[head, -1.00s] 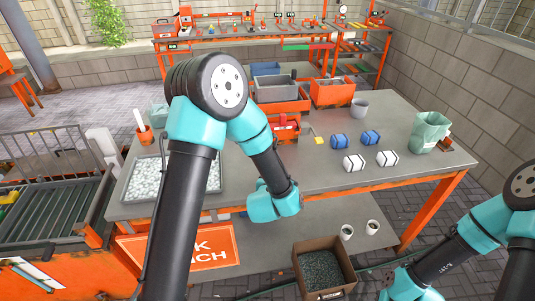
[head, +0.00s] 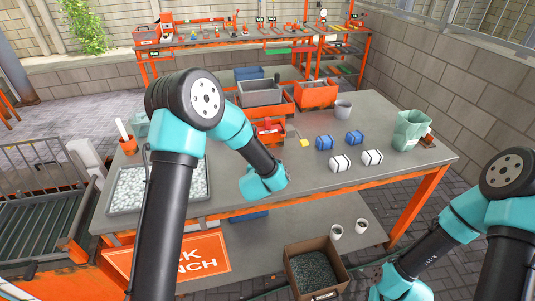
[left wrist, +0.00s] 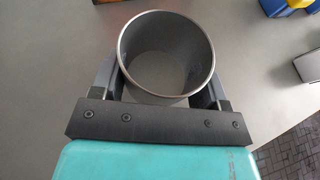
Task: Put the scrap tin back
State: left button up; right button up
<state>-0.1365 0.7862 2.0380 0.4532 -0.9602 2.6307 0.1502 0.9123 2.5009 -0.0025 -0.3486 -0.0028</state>
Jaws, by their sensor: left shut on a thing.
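The scrap tin (left wrist: 167,55) is a grey, open-topped metal cylinder that looks empty in the left wrist view. My left gripper (left wrist: 165,92) is shut on it, one finger on each side. In the head view the tin and my left fingers are hidden behind my left arm, whose wrist (head: 263,184) is over the front of the bench. I cannot tell whether the tin touches the bench. My right arm (head: 440,250) is at the lower right; its gripper does not show.
Orange and grey bins (head: 316,94) stand at the back. Bare bench lies right of the left wrist.

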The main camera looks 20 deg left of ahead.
pick_arm(q)
jog(key=w, duration=0.5)
jog(key=shift+w+a, duration=0.35)
jog(key=shift+w, duration=0.05)
jog(key=shift+w, duration=0.15)
jog(key=w, duration=0.3)
jog(key=shift+w+a, duration=0.1)
jog(key=shift+a, duration=0.1)
jog(key=shift+f, duration=0.75)
jog(key=shift+f, duration=0.1)
jog(key=o, duration=1)
jog(key=shift+c, duration=0.2)
